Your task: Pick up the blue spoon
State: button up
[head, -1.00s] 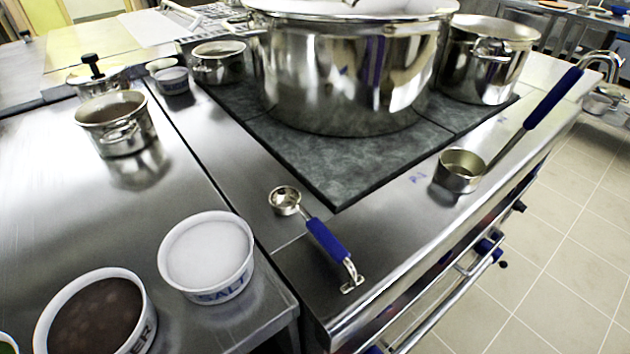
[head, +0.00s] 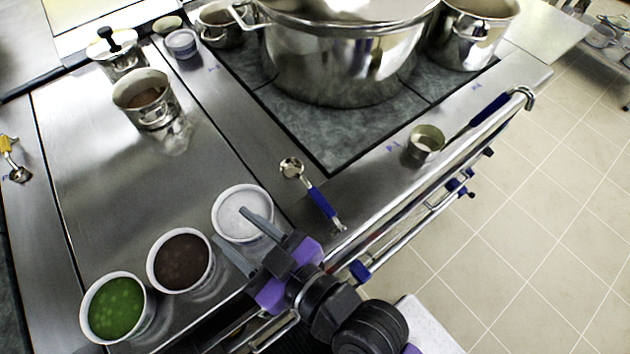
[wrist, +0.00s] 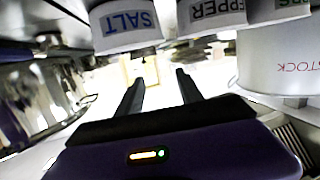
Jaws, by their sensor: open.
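The blue spoon (head: 322,203) lies on the steel counter near its front edge, below the dark hob. Its small metal bowl points to the back left and its blue handle runs toward the front edge. My gripper (head: 234,225) is open, with its fingertips near the salt tub, to the left of the spoon. Its two dark fingers also show in the wrist view (wrist: 158,77) with nothing between them. I cannot make out the spoon in the wrist view.
The salt tub (head: 243,220), a brown-filled tub (head: 182,262) and a green-filled tub (head: 117,308) line the front left. A blue-handled ladle (head: 425,143) lies to the right. A large stockpot (head: 340,65) stands behind. A rail (head: 400,210) runs along the front.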

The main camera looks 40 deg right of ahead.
jog(key=w+a+r+n+g+y+p, duration=0.2)
jog(key=w+a+r+n+y+p, duration=0.15)
jog(key=w+a+r+n, duration=0.3)
jog(key=w+a+r+n+g+y+p, duration=0.2)
jog(key=w+a+r+n+y, duration=0.2)
jog(key=a+r+n, duration=0.35)
jog(key=n+g+h+p, duration=0.6)
jog(key=n+g+h, duration=0.5)
jog(key=n, duration=0.7)
send_over(314, 191)
jog(key=a, duration=0.1)
jog(key=f, duration=1.3)
jog(key=shift+w+f, duration=0.3)
jog(key=shift+s+d+f+g+b, duration=0.15)
jog(key=shift+d+f+b, duration=0.1)
jog(key=shift+f+b, duration=0.3)
jog(key=shift+s+d+f+g+b, duration=0.15)
jog(key=shift+d+f+b, duration=0.1)
jog(key=shift+f+b, duration=0.3)
notch_tip(314, 191, down, 6)
jog(key=b, duration=0.3)
jog(key=shift+r, duration=0.15)
grip_shut()
